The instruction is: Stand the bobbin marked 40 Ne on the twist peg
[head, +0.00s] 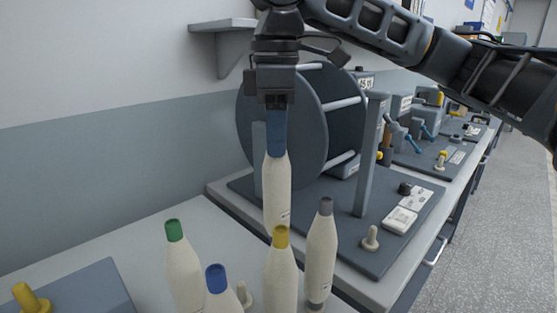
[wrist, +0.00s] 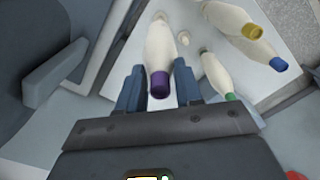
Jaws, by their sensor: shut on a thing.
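My gripper (head: 277,145) is shut on a cream bobbin (head: 277,190), holding it upright above the other bobbins. Its purple cap (wrist: 158,84) shows between the fingers in the wrist view; in the head view the fingers hide the cap. The dark print low on its body is too small to read. Several cream bobbins stand below: green-topped (head: 185,265), blue-topped (head: 221,302), yellow-topped (head: 281,275) and grey-topped (head: 321,255). A yellow peg (head: 30,298) rises from a blue-grey plate at lower left. A pale peg (head: 370,238) stands on the reel machine's base. I cannot tell which is the twist peg.
A reel machine (head: 283,115) with big dark discs stands just behind the held bobbin. Its grey upright (head: 372,155) and white label cards are to the right. A wall shelf (head: 225,25) is at upper left. Further machines line the bench. A short pale peg (head: 243,293) stands bare among the bobbins.

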